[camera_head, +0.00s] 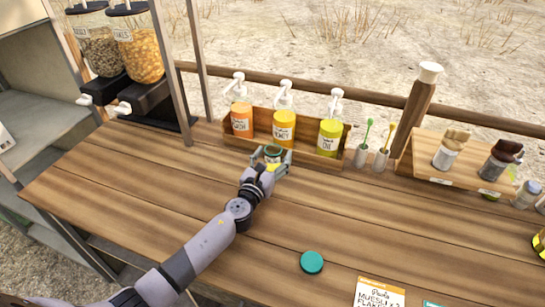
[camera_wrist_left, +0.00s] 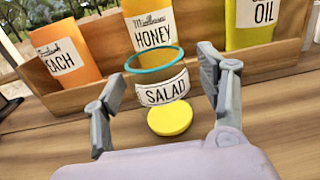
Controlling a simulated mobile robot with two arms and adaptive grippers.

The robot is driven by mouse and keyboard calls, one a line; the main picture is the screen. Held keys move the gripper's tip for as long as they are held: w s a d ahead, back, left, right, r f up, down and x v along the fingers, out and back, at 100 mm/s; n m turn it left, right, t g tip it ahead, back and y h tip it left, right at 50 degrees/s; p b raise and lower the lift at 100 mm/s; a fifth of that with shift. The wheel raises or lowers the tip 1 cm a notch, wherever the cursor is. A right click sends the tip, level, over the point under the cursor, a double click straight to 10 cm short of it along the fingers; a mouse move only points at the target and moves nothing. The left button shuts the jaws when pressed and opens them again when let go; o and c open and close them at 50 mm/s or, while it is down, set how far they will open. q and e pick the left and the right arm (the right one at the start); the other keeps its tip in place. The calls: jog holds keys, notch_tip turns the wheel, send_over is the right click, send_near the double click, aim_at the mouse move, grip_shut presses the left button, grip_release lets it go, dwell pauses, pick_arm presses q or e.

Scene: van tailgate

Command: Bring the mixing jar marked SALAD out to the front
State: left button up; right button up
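The mixing jar marked SALAD (camera_wrist_left: 165,92) is clear, with a teal rim and a white label. It stands upright on the counter in front of the bottle box, and it also shows in the head view (camera_head: 272,151). A yellow disc (camera_wrist_left: 170,119) shows at its lower end; I cannot tell whether it is inside the jar. My left gripper (camera_head: 273,156) is at the jar. In the left wrist view its fingers (camera_wrist_left: 166,85) are spread on either side of the jar, with gaps on both sides. My right gripper is not in view.
A wooden box (camera_head: 312,153) with orange, honey and oil pump bottles stands close behind the jar. Spoon holders (camera_head: 370,158) and a raised shelf (camera_head: 425,170) are to the right. A teal lid (camera_head: 312,262) and a muesli card (camera_head: 379,292) lie at the front. The front-left counter is clear.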

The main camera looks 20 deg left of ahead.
aim_at(270, 162)
pick_arm(q)
jog(key=c, duration=1.3)
jog(key=shift+o, duration=0.2)
jog(key=shift+s+a+p, duration=0.15)
jog(key=shift+s+p, duration=0.4)
jog(key=shift+s, duration=2.2)
jog(key=shift+s+f, duration=0.1)
jog(key=shift+s, duration=2.9)
jog(key=shift+s+a, duration=0.15)
jog(key=shift+s, duration=2.1)
jog(key=shift+s+a+b, duration=0.1)
jog(key=shift+s+b, duration=0.4)
jog(key=shift+s, duration=1.75)
jog(key=o, duration=1.4)
